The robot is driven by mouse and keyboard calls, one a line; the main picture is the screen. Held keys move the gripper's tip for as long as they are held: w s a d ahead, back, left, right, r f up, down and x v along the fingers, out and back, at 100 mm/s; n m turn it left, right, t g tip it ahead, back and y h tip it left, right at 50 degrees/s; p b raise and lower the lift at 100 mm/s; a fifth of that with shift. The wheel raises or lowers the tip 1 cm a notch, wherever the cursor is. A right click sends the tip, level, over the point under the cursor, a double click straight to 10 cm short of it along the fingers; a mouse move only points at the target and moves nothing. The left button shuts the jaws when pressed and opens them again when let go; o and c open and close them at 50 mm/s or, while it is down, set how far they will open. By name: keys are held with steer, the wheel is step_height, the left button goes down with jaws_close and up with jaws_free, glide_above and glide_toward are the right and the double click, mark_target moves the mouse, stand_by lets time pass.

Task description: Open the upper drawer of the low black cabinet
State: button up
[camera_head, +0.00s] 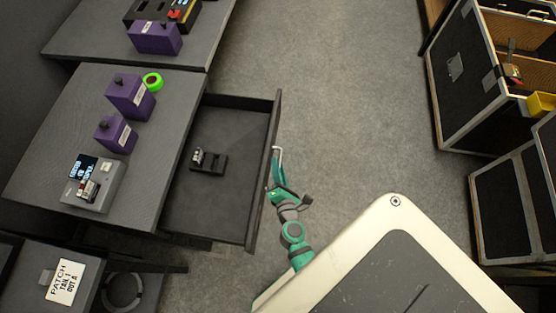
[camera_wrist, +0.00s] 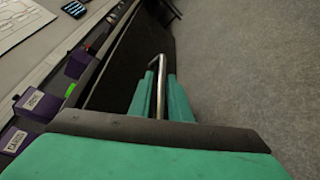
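The low black cabinet has a grey top (camera_head: 60,135) on the left of the head view. Its upper drawer (camera_head: 225,205) is pulled far out to the right, and its inside floor is visible. A small black holder with a metal-coloured part (camera_head: 208,161) lies in the drawer. The bar handle (camera_head: 277,160) is on the drawer's front. My gripper (camera_head: 275,185) is at this handle, outside the drawer front. In the wrist view, the handle (camera_wrist: 160,85) stands between the two teal fingers, which look closed on it. The exact finger contact is hard to see.
Purple boxes (camera_head: 130,95), a green tape roll (camera_head: 153,81) and a grey device (camera_head: 95,185) sit on the cabinet top. A sign (camera_head: 65,282) lies at the lower left. Black cases (camera_head: 455,70) stand at the right. Bare floor (camera_head: 335,90) lies between.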

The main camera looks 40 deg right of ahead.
steer(key=v, duration=1)
steer(key=shift+s, duration=0.25)
stand_by(0.4)
steer(key=shift+a+r, duration=0.2)
stand_by(0.3)
stand_by(0.4)
